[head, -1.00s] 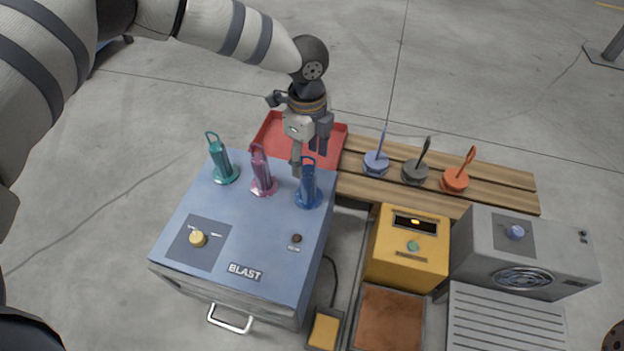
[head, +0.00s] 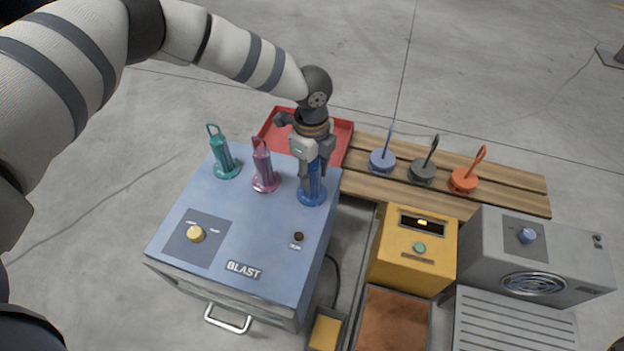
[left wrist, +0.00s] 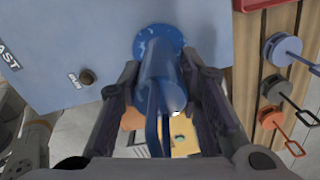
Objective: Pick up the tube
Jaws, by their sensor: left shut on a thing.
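Three tubes with round bases and loop handles stand on top of the blue BLAST box (head: 250,226): a teal one (head: 223,158), a pink one (head: 263,168) and a blue one (head: 312,188). My left gripper (head: 316,172) has come down over the blue tube from above and is shut on it. In the left wrist view the blue tube (left wrist: 160,70) stands between the two fingers, its base on the box top and its loop handle towards the camera. The task does not say which tube is meant. My right gripper is not in view.
A red tray (head: 338,130) lies behind the box. A slatted wooden bench (head: 510,187) holds blue, dark and orange discs with handles. A yellow unit (head: 412,262) and a grey machine (head: 545,262) stand at right. The pink tube is close left of my left gripper.

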